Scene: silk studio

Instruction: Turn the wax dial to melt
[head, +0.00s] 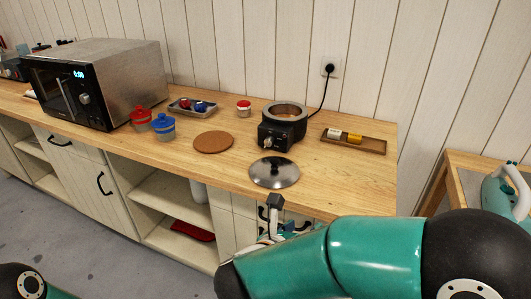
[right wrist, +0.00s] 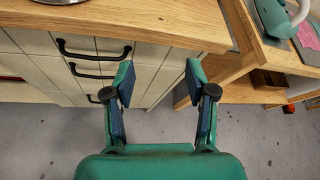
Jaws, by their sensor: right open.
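The wax heater (head: 283,124) is a black round pot with a metal rim, standing on the wooden counter. Its dial (head: 268,141) is on the front face; the setting is too small to read. My right gripper (right wrist: 160,78) is open and empty, in front of the counter's drawers and below the counter top. In the head view its arm covers the lower right. My left gripper is not in view.
The counter (head: 225,165) also bears a microwave (head: 90,85), red and blue jars (head: 163,126), a small tray (head: 193,106), a cork mat (head: 213,142) and a wooden tray (head: 353,141). A black cord (head: 322,92) runs from the heater to the wall socket. Drawer handles (right wrist: 95,50) stick out near my right gripper.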

